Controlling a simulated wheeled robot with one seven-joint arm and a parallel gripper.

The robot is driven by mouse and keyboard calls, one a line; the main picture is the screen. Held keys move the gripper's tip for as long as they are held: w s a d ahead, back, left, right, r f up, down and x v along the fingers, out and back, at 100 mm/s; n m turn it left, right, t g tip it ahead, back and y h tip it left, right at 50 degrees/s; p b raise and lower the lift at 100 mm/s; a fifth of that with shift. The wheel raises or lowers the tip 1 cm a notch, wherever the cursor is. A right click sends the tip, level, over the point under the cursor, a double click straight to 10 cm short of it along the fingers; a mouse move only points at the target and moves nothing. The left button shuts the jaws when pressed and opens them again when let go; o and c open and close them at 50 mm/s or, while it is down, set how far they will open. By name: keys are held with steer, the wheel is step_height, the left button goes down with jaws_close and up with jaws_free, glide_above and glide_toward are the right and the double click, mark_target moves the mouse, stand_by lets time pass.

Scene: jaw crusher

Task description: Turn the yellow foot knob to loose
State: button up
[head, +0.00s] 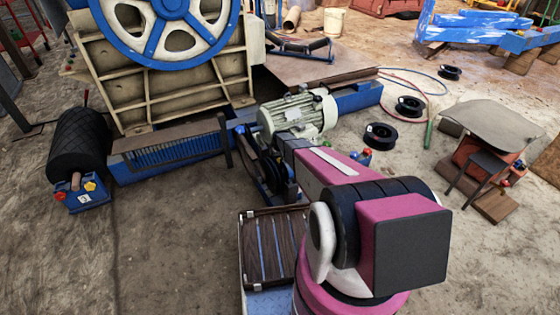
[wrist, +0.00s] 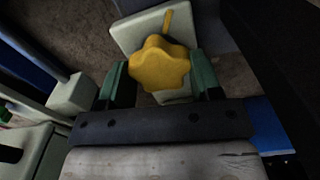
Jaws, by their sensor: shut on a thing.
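The yellow foot knob (wrist: 158,63) is a lobed knob in the wrist view, in front of a pale grey foot plate (wrist: 130,35). A short yellow mark (wrist: 167,20) shows on the plate above the knob. My gripper (wrist: 156,76) has one green finger on each side of the knob and is shut on it. I cannot read any loose or tight label. In the head view my pink and black arm reaches toward the pale motor (head: 297,115), and the gripper and foot knob are hidden.
The jaw crusher (head: 165,60) with its blue wheel stands behind the blue rail (head: 170,150). A black roller (head: 78,145) and a small blue box (head: 88,195) with coloured knobs are at the left. Black spools (head: 381,135) and a draped stand (head: 492,120) lie right. Floor at front left is clear.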

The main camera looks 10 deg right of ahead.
steer(key=n, duration=1.1)
steer(key=shift+n, duration=1.8)
steer(key=o, duration=0.9)
steer(key=shift+r, duration=0.1)
step_height(320, 180, up, 11)
steer(key=shift+f, duration=0.15)
